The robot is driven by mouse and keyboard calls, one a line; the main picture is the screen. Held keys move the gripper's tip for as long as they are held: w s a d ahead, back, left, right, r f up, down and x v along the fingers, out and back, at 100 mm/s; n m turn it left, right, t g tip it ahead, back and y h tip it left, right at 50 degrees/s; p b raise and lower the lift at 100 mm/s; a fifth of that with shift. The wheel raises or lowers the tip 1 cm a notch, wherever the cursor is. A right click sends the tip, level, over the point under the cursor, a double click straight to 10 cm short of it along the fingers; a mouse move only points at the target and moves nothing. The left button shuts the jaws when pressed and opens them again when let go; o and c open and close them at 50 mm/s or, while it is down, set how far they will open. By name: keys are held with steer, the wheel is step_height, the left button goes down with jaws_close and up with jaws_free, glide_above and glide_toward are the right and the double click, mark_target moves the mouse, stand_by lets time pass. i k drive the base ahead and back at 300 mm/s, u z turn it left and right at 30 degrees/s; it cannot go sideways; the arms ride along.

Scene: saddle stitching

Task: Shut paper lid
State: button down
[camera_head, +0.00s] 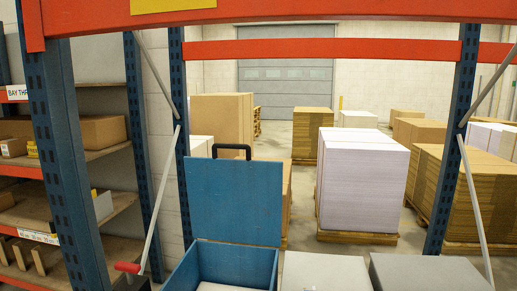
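A blue box (189,273) stands at the bottom middle with its top open. Its blue lid (236,200) stands upright at the back edge, inner face toward me. A black handle (231,147) sticks up from the lid's top edge. A pale surface shows inside the box, cut off by the picture's bottom edge. My gripper is not in view.
Two grey boxes (325,272) (430,273) stand right of the blue box. A red-ended part (128,268) is low on its left. Blue rack posts (62,150) and orange beams (330,49) frame the view. Paper stacks on pallets (362,185) stand behind.

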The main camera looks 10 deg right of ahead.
mark_target(234, 200)
steer(key=z, duration=0.05)
steer(key=i, duration=0.95)
steer(key=u, duration=0.1)
